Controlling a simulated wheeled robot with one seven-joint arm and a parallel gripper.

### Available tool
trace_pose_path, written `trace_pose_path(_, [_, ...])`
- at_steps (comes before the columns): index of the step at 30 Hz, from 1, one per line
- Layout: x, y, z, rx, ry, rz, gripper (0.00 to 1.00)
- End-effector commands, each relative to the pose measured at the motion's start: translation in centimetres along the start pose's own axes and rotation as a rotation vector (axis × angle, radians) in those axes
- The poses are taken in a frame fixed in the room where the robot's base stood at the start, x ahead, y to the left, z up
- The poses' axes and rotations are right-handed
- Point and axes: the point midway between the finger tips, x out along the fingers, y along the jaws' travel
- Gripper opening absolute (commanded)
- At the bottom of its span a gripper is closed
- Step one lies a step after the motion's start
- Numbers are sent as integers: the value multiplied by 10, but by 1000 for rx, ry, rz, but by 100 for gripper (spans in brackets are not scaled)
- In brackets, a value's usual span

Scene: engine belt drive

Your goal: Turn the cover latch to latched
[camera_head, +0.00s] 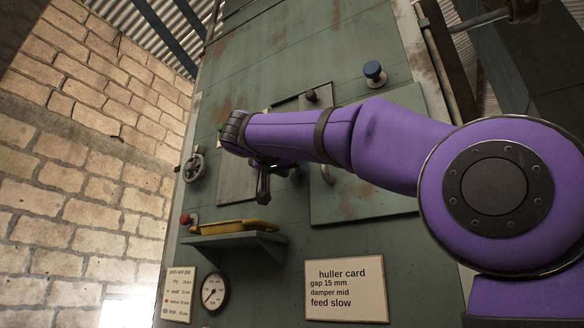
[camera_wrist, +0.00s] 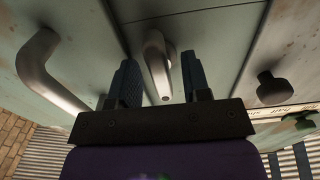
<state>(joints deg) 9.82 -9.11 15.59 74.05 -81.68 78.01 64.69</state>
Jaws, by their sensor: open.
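The cover latch (camera_wrist: 157,65) looks like a pale metal lever in the wrist view, beside a panel seam. My gripper (camera_wrist: 160,82) is open, with one dark finger on each side of the lever. I cannot tell whether either finger touches it. In the head view my gripper (camera_head: 266,180) is in front of the green machine face, left of the cover panel (camera_head: 375,195). There my arm and gripper hide most of the latch. The cover's curved handle (camera_wrist: 45,65) is left of the fingers in the wrist view.
A dark knob (camera_wrist: 272,90) stands out to the right in the wrist view. In the head view are a blue knob (camera_head: 374,73), a handwheel (camera_head: 194,167), a shelf (camera_head: 235,243) with a yellow object, a gauge (camera_head: 214,291) and a huller card (camera_head: 345,289).

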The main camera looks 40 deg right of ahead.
Motion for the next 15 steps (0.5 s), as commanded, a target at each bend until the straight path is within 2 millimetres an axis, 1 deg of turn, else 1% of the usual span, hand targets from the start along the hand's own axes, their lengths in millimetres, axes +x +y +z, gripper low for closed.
trace_pose_path(7, [1,0,0,0,0,0,44])
trace_pose_path(8, [1,0,0,0,0,0,37])
trace_pose_path(9, [1,0,0,0,0,0,28])
trace_pose_path(11, [0,0,0,0,0,0,14])
trace_pose_path(12, [0,0,0,0,0,0,5])
trace_pose_path(13, [0,0,0,0,0,0,0])
trace_pose_path(15, [0,0,0,0,0,0,0])
